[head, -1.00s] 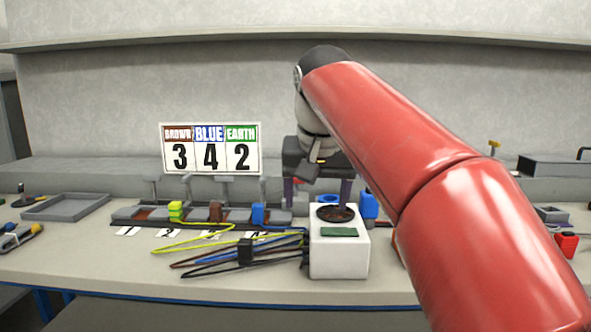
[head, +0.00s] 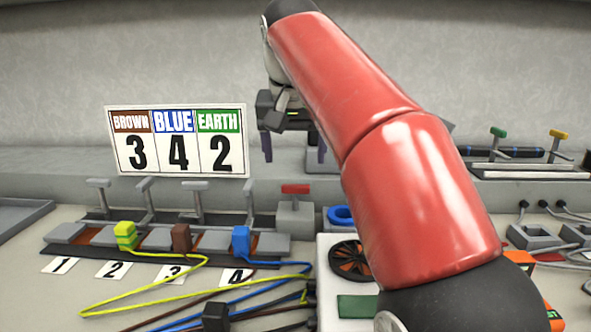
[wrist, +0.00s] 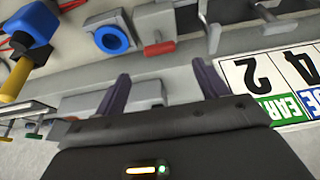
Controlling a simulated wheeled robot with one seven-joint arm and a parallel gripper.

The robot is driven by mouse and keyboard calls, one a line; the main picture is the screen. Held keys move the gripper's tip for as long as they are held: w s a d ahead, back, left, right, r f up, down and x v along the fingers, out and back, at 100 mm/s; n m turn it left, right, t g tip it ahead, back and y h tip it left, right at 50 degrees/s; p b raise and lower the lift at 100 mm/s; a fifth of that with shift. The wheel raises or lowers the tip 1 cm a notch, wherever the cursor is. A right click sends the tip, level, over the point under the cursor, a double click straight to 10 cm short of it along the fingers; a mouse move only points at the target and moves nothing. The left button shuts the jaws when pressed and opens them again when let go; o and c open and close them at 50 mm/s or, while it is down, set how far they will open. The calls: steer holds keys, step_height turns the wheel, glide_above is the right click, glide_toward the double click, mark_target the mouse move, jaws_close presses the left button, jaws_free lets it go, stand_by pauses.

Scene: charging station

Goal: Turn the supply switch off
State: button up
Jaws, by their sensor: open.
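The supply switch, a grey box with a red lever (head: 295,189), stands behind the right end of the terminal row. In the wrist view its red lever (wrist: 160,48) lies beyond and between my fingertips. My gripper (head: 294,148) is open and empty, its fingers pointing down; in the head view it appears just above the switch. The wrist view shows both fingers of it (wrist: 160,82) apart from the lever, with nothing between them. The exact height of the gripper over the switch is hard to tell.
A sign (head: 178,140) reads brown 3, blue 4, earth 2. Yellow-green, brown and blue plugs sit in terminals 2, 3 and 4, with grey levers (head: 194,186) behind. A blue ring (head: 340,216) is right of the switch. A white fan box (head: 335,285) stands in front.

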mark_target(296, 186)
steer(key=b+x, duration=0.1)
steer(key=x, duration=0.6)
steer(key=shift+f, duration=0.3)
steer(key=shift+c, duration=0.4)
steer(key=c, duration=0.9)
